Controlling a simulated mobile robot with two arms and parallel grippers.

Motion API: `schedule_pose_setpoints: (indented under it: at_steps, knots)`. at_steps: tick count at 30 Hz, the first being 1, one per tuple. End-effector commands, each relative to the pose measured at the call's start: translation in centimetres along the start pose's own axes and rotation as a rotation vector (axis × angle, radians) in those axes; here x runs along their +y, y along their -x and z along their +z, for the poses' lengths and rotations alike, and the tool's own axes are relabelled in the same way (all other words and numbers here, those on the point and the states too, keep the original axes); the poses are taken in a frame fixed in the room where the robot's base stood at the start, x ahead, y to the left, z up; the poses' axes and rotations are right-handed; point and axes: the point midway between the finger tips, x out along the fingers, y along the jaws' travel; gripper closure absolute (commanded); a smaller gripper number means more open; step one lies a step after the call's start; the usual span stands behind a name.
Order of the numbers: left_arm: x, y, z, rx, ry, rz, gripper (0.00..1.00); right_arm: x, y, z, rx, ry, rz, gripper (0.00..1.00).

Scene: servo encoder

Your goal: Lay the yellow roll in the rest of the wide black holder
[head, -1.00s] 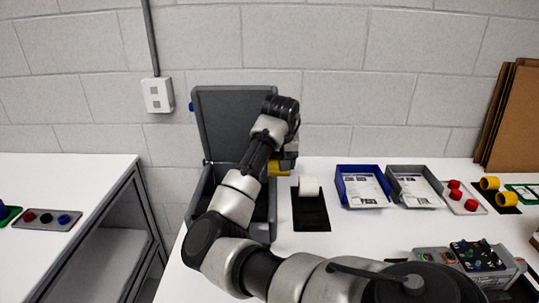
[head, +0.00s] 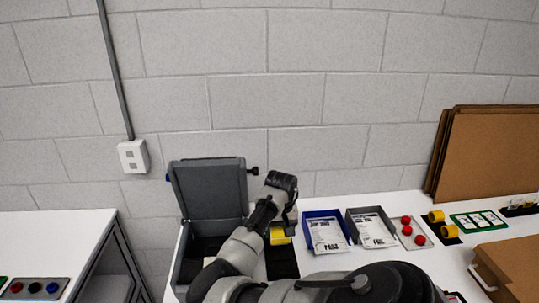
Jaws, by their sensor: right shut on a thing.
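My right gripper (head: 285,222) is shut on a yellow roll (head: 280,237), which shows just below the dark wrist. The roll appears over the far end of a long black holder (head: 283,264) on the white table. I cannot tell whether the roll touches the holder or hangs above it. The gripper and arm hide part of the holder, and no white roll shows on it. Two other yellow rolls (head: 449,231) sit on a small black base at the right. My left gripper is not in view.
An open grey box (head: 208,180) stands left of the holder, its lid up. A blue tray (head: 326,232) and a grey tray (head: 371,228) with papers are to the right. Beyond them are red buttons on a plate (head: 411,232) and brown boards (head: 490,150).

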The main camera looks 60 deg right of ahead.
Motion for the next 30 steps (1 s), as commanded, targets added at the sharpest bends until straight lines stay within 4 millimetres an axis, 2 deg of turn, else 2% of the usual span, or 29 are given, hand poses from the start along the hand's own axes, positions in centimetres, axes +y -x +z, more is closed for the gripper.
schedule_pose_setpoints:
  at_steps: [1,3,10,17,30]
  knots:
    - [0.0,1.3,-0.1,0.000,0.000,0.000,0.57,0.4,0.6,0.2,-0.009,-0.002,0.000,0.69]
    - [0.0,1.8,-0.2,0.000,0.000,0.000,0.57,0.8,0.5,0.5,-0.016,-0.004,-0.001,0.69]
    - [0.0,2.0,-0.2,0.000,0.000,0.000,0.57,1.2,0.0,0.9,-0.025,-0.007,-0.003,0.69]
    - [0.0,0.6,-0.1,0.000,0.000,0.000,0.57,1.2,-1.2,0.9,-0.024,-0.007,-0.004,0.69]
    - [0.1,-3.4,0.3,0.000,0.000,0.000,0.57,1.2,-4.6,1.0,-0.024,-0.005,-0.004,0.69]
